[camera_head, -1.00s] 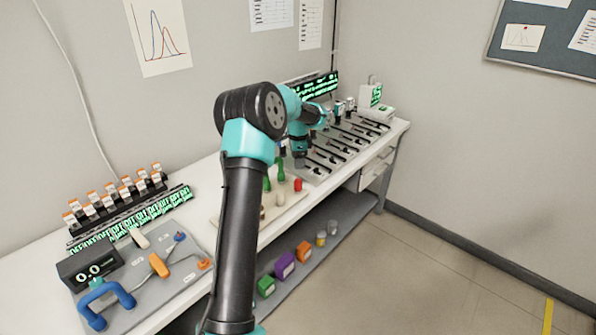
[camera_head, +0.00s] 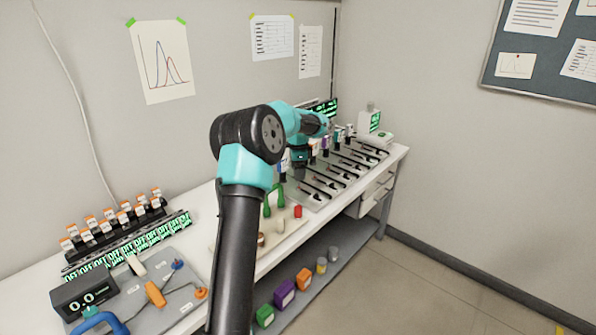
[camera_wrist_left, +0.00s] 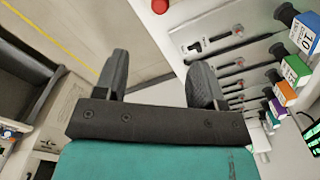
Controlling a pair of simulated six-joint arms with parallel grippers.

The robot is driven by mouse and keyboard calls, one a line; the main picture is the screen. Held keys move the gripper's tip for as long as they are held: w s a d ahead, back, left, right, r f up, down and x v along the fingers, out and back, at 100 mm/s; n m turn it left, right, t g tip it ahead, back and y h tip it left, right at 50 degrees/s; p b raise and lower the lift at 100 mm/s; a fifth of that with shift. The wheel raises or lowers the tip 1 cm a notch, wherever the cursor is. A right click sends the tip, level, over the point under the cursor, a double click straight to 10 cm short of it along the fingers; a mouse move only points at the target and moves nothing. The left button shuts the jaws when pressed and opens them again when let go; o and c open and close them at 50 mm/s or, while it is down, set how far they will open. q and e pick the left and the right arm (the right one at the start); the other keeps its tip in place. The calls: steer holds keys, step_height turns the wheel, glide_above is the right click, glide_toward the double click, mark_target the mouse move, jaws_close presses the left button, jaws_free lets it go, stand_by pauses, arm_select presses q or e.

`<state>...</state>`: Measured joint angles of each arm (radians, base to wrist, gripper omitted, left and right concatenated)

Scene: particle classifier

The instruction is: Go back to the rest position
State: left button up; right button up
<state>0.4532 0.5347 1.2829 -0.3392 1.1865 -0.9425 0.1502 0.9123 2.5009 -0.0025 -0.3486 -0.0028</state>
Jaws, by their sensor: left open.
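My left arm reaches up from the bottom and over the bench. My left gripper (camera_head: 300,163) is small and partly hidden by its own wrist in the head view, near the left side of the grey slotted panel (camera_head: 312,203). In the left wrist view, its two dark fingers (camera_wrist_left: 160,82) stand wide apart with nothing between them. Floor and the bench edge show beyond them.
The white bench (camera_head: 28,292) runs along the wall. Green pegs (camera_head: 280,195) and a red piece (camera_head: 298,212) stand near my forearm. Coloured blocks (camera_head: 285,292) sit on the lower shelf. Open floor lies at right.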

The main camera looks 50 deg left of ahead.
stand_by(0.3)
arm_select(q)
steer(key=s+d+f+n+h, duration=0.1)
steer(key=d+f+n+h, duration=0.2)
steer(key=d+f, duration=2.25)
steer(key=s+d+f+n, duration=0.2)
steer(key=s+d+f, duration=0.3)
steer(key=s+d, duration=0.3)
steer(key=s+d+f+n, duration=0.3)
steer(key=s+d, duration=0.6)
steer(key=s, duration=0.4)
steer(key=shift+d+f+n+t+h, duration=0.3)
steer(key=shift+f+t+h, duration=0.1)
steer(key=shift+f, duration=0.45)
